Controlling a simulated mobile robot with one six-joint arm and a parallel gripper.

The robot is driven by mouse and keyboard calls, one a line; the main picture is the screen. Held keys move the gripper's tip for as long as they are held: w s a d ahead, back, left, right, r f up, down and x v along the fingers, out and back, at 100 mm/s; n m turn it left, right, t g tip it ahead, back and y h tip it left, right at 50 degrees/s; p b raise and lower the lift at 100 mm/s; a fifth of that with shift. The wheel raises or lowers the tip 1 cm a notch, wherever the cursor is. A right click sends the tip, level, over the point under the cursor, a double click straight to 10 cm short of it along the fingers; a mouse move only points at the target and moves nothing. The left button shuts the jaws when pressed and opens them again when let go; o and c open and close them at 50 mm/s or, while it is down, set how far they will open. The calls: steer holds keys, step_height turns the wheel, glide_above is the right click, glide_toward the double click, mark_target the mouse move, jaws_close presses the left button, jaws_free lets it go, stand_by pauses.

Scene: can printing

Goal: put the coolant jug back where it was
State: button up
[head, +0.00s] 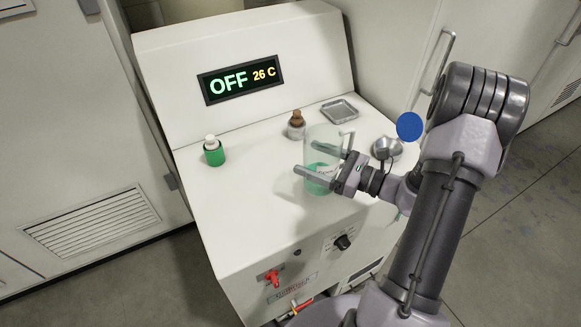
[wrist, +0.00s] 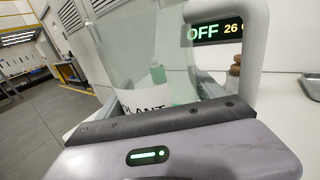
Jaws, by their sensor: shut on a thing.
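The coolant jug (head: 323,145) is a clear jug with green liquid low inside and a handle on its right. It is on or just above the white machine top; I cannot tell which. My gripper (head: 316,168) is shut on the jug, with a finger on each side of it. In the wrist view the jug (wrist: 145,50) fills the middle, upright or nearly so, with part of a white label reading "LANT" and its pale handle at the right. My gripper body hides the jug's lower part there.
The machine top (head: 250,190) also bears a green bottle with a white cap (head: 214,151), a brown-stoppered bottle (head: 296,125), a metal tray (head: 339,111) and a small metal bowl (head: 386,148). A display (head: 241,80) reads OFF, 26 C. The front left of the top is clear.

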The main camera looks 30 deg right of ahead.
mark_target(335, 178)
steer(key=shift+w+a+f+b, duration=0.4)
steer(key=shift+w+a+f, duration=0.2)
steer(key=shift+w, duration=0.25)
steer(key=shift+w+a+f+b, duration=0.35)
steer(key=shift+w+a+f, duration=0.15)
steer(key=shift+w+f, duration=0.35)
steer(key=shift+w+a+f+b, duration=0.4)
steer(key=shift+w+a+f, duration=0.15)
steer(key=shift+w, duration=0.35)
steer(key=shift+f, duration=0.25)
steer(key=o, duration=2.1)
steer(key=shift+r, duration=0.35)
steer(key=p+v, duration=0.2)
steer(key=v, duration=1)
steer(key=shift+s+f, duration=0.1)
